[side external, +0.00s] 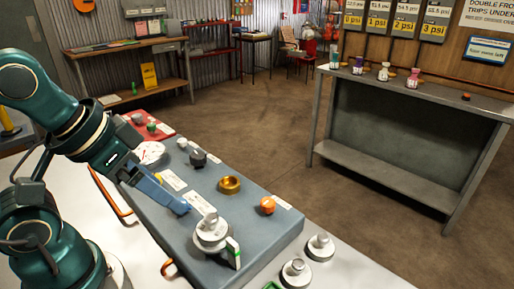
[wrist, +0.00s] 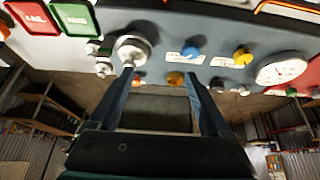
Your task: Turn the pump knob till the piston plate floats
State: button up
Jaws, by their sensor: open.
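My gripper (side external: 183,207) is over the blue-grey panel (side external: 255,232); its fingers are apart and nothing shows between them. In the wrist view the gripper (wrist: 158,74) has its left fingertip near a round silver fitting (wrist: 132,48) and its right one near a blue knob (wrist: 190,51). In the side view the round pale fitting (side external: 211,236) has a silver knob on top, right of the fingers. A yellow knob (wrist: 242,57) and a white dial gauge (wrist: 280,70) are also on the panel. I cannot tell which knob is the pump knob, or identify the piston plate.
A brass ring (side external: 230,185), an orange knob (side external: 267,205) and a dark knob (side external: 198,159) stand up from the panel. Round silver pieces (side external: 320,246) sit off its near right edge. A separate grey bench (side external: 410,103) holds small bottles.

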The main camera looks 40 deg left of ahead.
jog(key=w+a+r+n, duration=0.1)
jog(key=w+r, duration=0.3)
jog(key=r, duration=0.1)
jog(key=n+g, duration=0.6)
send_over(197, 155)
notch_tip(197, 155, down, 9)
jog(key=shift+w+f, duration=0.1)
jog(key=shift+f, duration=2.5)
